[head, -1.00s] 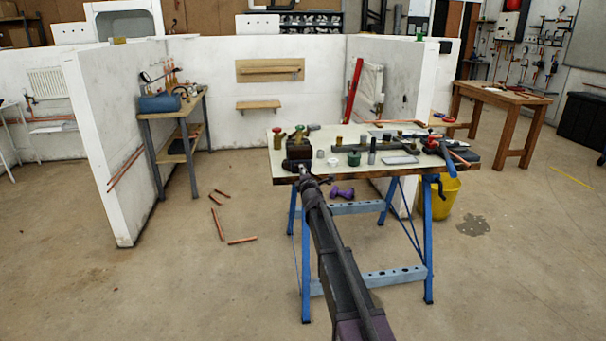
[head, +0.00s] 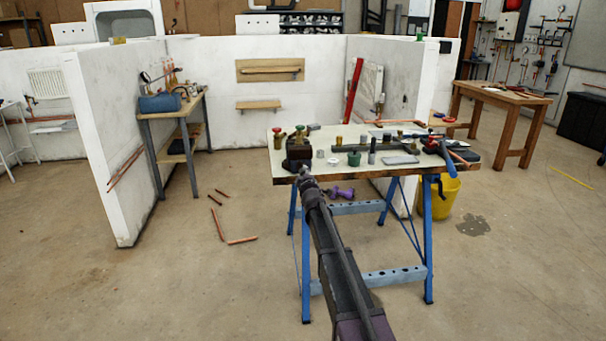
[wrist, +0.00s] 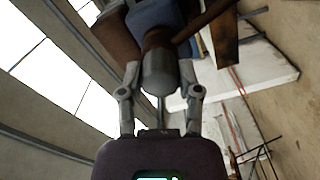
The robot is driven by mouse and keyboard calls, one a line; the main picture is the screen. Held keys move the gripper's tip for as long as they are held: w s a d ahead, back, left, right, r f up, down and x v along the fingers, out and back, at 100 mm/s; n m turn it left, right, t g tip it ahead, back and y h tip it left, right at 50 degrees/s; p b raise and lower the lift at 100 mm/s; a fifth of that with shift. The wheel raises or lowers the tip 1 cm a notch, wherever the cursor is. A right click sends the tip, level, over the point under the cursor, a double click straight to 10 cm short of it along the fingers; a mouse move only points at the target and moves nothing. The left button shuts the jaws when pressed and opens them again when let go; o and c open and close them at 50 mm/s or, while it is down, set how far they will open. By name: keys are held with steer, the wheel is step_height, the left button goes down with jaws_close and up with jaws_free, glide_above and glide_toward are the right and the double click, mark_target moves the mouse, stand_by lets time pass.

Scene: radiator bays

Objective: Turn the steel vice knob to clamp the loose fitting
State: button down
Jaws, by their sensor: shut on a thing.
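The dark vice (head: 298,152) stands on the near left corner of the worktable (head: 350,166). My gripper (head: 303,172) is at the vice's front, just past the table edge. In the wrist view, the rounded grey steel knob (wrist: 159,72) sits between the two fingers of my gripper (wrist: 160,84), which is shut on it. A brass-coloured piece (head: 299,131) shows at the top of the vice; I cannot tell whether it is the loose fitting or whether the jaws touch it. The knob is too small to make out in the head view.
Copper pipes (head: 242,240) lie on the open floor at left.

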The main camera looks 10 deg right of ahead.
steer(key=m, duration=0.6)
steer(key=shift+m, duration=0.3)
steer(key=m, duration=1)
steer(key=shift+m, duration=0.3)
steer(key=m, duration=0.6)
steer(key=shift+s+f, duration=0.1)
steer(key=shift+c, duration=2.4)
jaws_free()
